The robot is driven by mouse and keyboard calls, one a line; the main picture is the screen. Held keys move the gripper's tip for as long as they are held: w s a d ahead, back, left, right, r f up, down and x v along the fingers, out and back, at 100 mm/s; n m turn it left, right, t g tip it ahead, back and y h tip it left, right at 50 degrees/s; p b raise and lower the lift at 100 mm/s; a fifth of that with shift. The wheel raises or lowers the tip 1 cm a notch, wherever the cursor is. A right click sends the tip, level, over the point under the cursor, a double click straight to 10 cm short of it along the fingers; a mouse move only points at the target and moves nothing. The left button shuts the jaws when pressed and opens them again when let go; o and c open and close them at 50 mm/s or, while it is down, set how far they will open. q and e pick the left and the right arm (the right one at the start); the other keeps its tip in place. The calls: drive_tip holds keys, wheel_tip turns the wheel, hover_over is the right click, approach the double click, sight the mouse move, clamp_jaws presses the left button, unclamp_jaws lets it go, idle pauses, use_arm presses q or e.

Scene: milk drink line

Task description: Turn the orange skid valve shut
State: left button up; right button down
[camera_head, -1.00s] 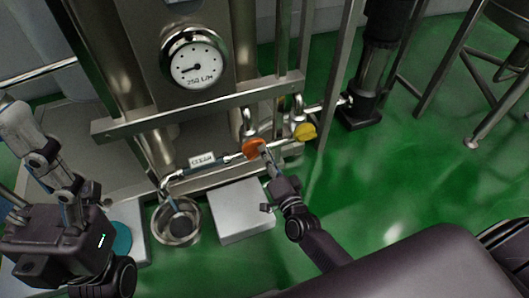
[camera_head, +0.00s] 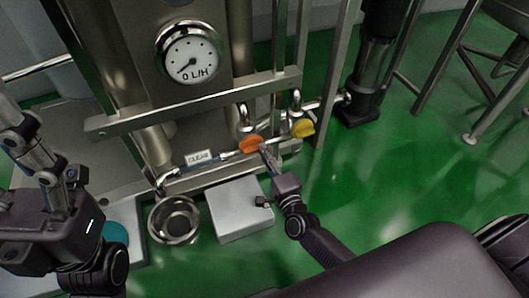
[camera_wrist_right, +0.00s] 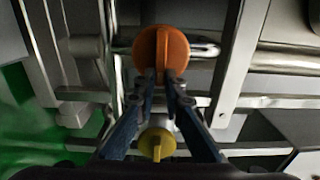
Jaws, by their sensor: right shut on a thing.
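The orange valve (camera_head: 251,145) sits on the low pipe of the steel skid, left of the yellow valve (camera_head: 303,129). In the right wrist view the orange valve (camera_wrist_right: 160,52) is a round knob with a raised grip bar across its middle. My right gripper (camera_head: 266,151) is at the orange valve, its fingertips (camera_wrist_right: 169,76) closed on the lower end of that bar. The round gauge (camera_head: 190,56) above reads 0 L/H, its needle pointing lower left. My left gripper's body shows at the lower left, but its fingers cannot be made out.
A metal bowl (camera_head: 174,220) stands on the floor beside a grey box (camera_head: 240,209), both below the pipe. A label plate (camera_head: 199,157) hangs on the pipe. Green floor (camera_head: 420,190) is open to the right.

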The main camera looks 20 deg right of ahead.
idle(0.3)
drive_tip(key=c, duration=2)
unclamp_jaws()
drive_tip(key=shift+s, duration=0.15)
drive_tip(key=s, duration=1.1)
drive_tip(key=shift+s+d, duration=0.2)
drive_tip(key=shift+s, duration=0.2)
